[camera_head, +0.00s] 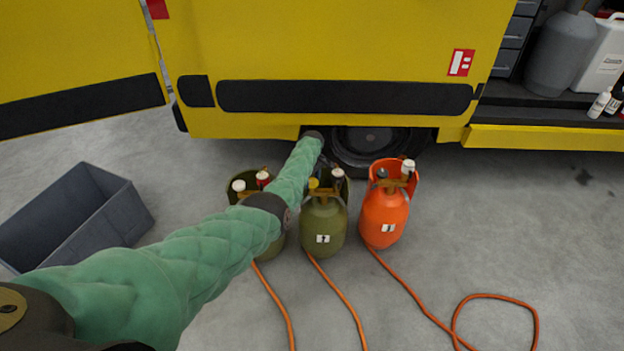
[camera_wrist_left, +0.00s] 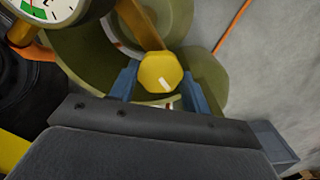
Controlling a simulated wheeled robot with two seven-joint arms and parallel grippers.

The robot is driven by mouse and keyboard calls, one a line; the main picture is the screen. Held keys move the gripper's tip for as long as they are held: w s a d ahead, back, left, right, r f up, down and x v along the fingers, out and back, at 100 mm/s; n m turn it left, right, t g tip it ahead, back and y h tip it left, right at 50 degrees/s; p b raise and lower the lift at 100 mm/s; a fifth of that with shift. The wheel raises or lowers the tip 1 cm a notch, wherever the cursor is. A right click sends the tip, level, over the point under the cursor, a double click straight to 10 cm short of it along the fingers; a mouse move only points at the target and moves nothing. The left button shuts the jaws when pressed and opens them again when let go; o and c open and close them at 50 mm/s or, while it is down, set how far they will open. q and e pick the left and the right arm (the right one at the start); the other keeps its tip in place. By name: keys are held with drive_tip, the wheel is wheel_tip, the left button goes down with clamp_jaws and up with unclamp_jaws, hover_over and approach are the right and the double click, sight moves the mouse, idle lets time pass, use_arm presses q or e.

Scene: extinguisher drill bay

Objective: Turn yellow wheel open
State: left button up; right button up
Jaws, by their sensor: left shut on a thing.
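The yellow wheel (camera_wrist_left: 160,70) is a small faceted knob with a white mark on its face. In the left wrist view it sits between the two blue fingers of my left gripper (camera_wrist_left: 159,88), which is shut on it. In the head view the yellow wheel (camera_head: 313,184) shows small on top of the middle, olive-green cylinder (camera_head: 323,225), which stands upright and bears a white label. My right gripper is in neither view.
Another olive cylinder (camera_head: 270,245) stands close on the left, partly behind my arm; an orange cylinder (camera_head: 382,217) stands on the right. Orange hoses (camera_head: 425,312) trail over the floor. A yellow vehicle (camera_head: 340,50) is behind, a grey bin (camera_head: 125,213) at left. A gauge (camera_wrist_left: 45,10) is near the gripper.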

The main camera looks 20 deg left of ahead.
use_arm(q)
drive_tip(key=n, duration=0.3)
drive_tip(key=shift+n, duration=0.3)
drive_tip(key=n, duration=0.4)
drive_tip(key=shift+n, duration=3.1)
drive_tip(key=shift+n+b, duration=0.3)
drive_tip(key=shift+n, duration=0.4)
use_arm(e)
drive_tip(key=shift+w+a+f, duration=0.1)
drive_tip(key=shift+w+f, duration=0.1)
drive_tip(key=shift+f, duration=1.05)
use_arm(q)
drive_tip(key=shift+n, duration=0.3)
